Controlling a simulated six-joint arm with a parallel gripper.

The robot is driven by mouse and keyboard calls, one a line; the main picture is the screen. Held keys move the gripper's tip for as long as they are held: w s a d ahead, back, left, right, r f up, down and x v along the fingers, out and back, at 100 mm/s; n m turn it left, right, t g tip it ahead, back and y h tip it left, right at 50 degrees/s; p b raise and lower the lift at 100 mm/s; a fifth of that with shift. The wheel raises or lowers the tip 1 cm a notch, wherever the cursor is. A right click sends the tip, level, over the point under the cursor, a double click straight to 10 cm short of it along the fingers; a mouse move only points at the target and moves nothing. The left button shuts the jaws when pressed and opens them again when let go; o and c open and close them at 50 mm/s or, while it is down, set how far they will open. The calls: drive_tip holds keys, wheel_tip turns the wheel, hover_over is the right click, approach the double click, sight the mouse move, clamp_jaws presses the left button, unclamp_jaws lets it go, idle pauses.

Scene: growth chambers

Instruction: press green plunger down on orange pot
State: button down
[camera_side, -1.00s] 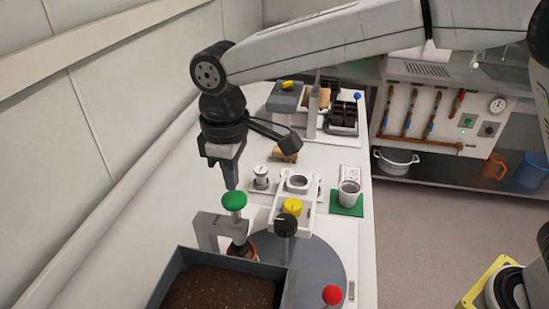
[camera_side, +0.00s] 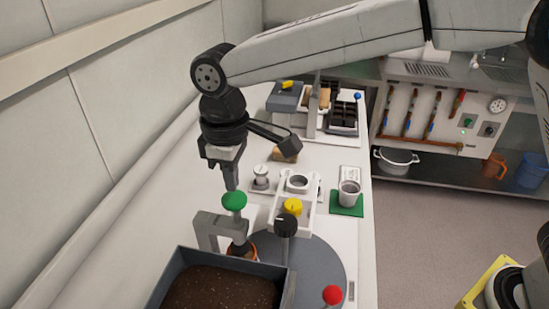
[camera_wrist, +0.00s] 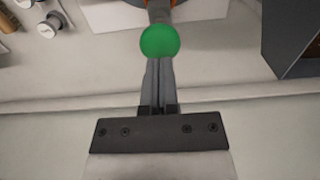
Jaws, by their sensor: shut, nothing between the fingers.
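The green plunger (camera_side: 234,201) is a round green knob on a grey shaft, held by a grey bracket (camera_side: 207,232). The orange pot (camera_side: 240,252) stands under it, mostly hidden behind the soil bin and the bracket; a sliver of orange (camera_wrist: 173,3) shows at the top of the wrist view. My gripper (camera_side: 233,188) is shut and empty, pointing down with its fingertips at the top of the green knob. In the wrist view the green knob (camera_wrist: 159,41) sits right at the fingertips. I cannot tell whether they touch.
A grey bin of dark soil (camera_side: 222,290) stands close in front of the bracket. A black knob (camera_side: 286,226) on a post and a yellow knob (camera_side: 293,207) stand to the right. A red knob (camera_side: 332,295) is at the lower right. A cup (camera_side: 349,193) stands on a green mat.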

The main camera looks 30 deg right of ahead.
sight(234, 196)
drive_tip(key=shift+f, duration=2.45)
idle(0.6)
drive_tip(key=shift+r, duration=5.2)
drive_tip(key=shift+w+d+f, duration=0.1)
drive_tip(key=shift+d+f, duration=0.2)
drive_tip(key=shift+d, duration=0.25)
drive_tip(key=d+f+m, duration=0.3)
drive_tip(key=d+f, duration=0.2)
drive_tip(key=d, duration=0.4)
drive_tip(key=s+d+f+m+t, duration=0.1)
drive_tip(key=s+d+f+m, duration=0.1)
drive_tip(key=s+d+f, duration=0.2)
drive_tip(key=s+d+f+m, duration=0.2)
drive_tip(key=s+d+f, duration=0.2)
drive_tip(key=d, duration=0.5)
drive_tip(key=s+d+f+m+t, duration=0.1)
drive_tip(key=s+d+f+m, duration=0.1)
drive_tip(key=d, duration=0.5)
drive_tip(key=shift+s+f+t, duration=0.3)
drive_tip(key=shift+s+f, duration=0.6)
drive_tip(key=shift+s, duration=0.3)
